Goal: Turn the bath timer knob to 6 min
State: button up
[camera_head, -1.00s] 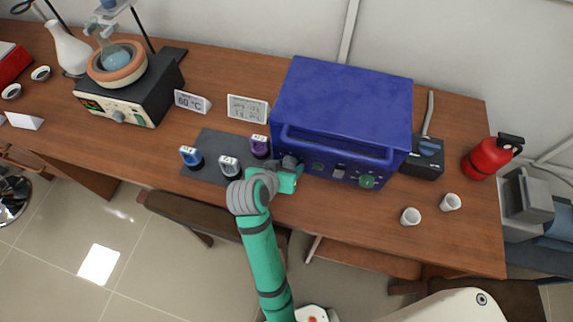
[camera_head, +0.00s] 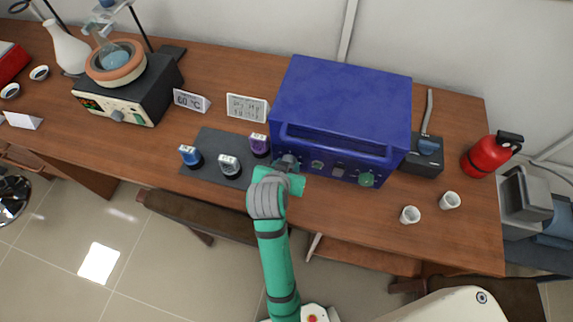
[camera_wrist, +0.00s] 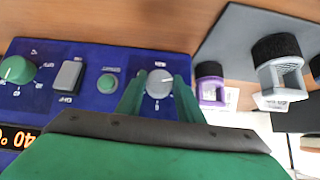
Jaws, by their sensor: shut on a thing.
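The blue box (camera_head: 345,100) stands on the bench, its control panel facing me. A round grey knob (camera_wrist: 160,82) with a light pointer mark sits on the panel in the wrist view; I cannot read its setting or small label clearly. My gripper (camera_head: 287,164) is at the left end of the panel. In the wrist view its two green fingers (camera_wrist: 158,90) stand on either side of the grey knob, shut on it. The knob is hidden behind my gripper in the head view.
The panel also has a green button (camera_wrist: 108,83), a grey switch (camera_wrist: 68,75) and a green knob (camera_wrist: 18,70). Several small stamp-like items stand on a dark mat (camera_head: 211,147) to the left. Two white cups (camera_head: 410,214) and a red extinguisher (camera_head: 490,157) stand to the right.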

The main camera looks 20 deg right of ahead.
jog(key=y, duration=0.1)
jog(key=m+t+y, duration=0.1)
jog(key=m+t, duration=0.1)
jog(key=shift+s+d+y, duration=0.25)
jog(key=shift+d+y, duration=0.05)
jog(key=shift+y, duration=0.1)
jog(key=m+t+y, duration=0.2)
jog(key=shift+s+d+f+t, duration=0.15)
jog(key=shift+f+t, duration=0.1)
jog(key=shift+t, duration=0.15)
jog(key=m+t+y, duration=0.2)
jog(key=shift+d+f+t, duration=0.1)
jog(key=shift+f+t, duration=0.15)
jog(key=shift+t, duration=0.05)
jog(key=shift+f+m+t+y, duration=0.2)
jog(key=shift+m+t+y, duration=0.5)
jog(key=shift+m+t, duration=0.7)
jog(key=o, duration=1.1)
